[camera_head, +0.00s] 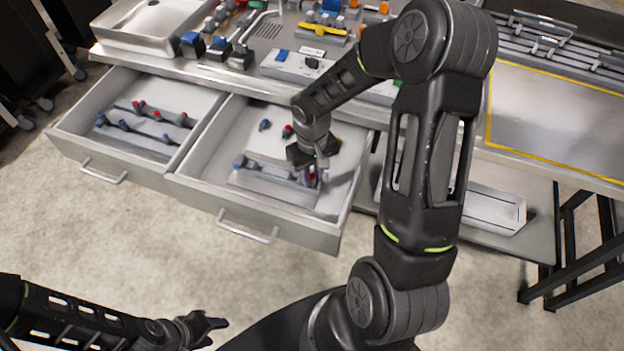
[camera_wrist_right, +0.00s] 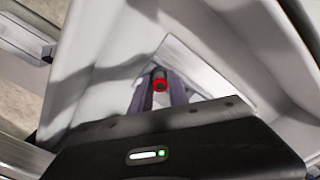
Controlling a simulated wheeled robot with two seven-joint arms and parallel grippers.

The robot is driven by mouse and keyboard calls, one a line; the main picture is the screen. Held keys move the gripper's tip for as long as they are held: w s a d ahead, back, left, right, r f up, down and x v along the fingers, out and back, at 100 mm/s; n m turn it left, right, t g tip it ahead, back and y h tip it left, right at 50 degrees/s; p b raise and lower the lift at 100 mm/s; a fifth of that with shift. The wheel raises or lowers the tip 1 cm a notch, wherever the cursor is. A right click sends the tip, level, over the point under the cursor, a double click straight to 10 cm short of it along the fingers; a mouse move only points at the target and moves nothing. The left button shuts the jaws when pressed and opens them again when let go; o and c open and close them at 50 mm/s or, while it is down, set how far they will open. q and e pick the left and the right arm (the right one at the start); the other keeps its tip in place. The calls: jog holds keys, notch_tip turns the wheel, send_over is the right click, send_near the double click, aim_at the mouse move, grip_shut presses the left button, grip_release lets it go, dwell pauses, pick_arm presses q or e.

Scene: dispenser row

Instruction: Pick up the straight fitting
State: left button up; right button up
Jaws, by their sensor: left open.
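My right gripper (camera_head: 314,181) reaches down into the right open drawer (camera_head: 232,190). In the right wrist view its two fingers (camera_wrist_right: 160,92) stand on either side of a dark fitting with a red ring (camera_wrist_right: 160,82), seen end-on. I cannot tell whether the fingers press on it. The head view shows a little red beside the fingers, mostly hidden by them. A blue-ended fitting (camera_head: 264,125) and a red-ended fitting (camera_head: 288,130) lie further back in this drawer. My left gripper (camera_head: 208,327) is open and empty above the floor, away from the drawers.
The left open drawer (camera_head: 75,112) holds several red- and blue-ended fittings. A divider (camera_head: 275,188) stands inside the right drawer, close to my right gripper. The worktop above carries a grey tray (camera_head: 125,40), a yellow part (camera_head: 318,28) and several small parts. The floor in front is clear.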

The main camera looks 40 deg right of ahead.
aim_at(312, 176)
grip_shut()
notch_tip(312, 176, up, 10)
jog(key=b, duration=0.1)
dwell(0.6)
dwell(0.4)
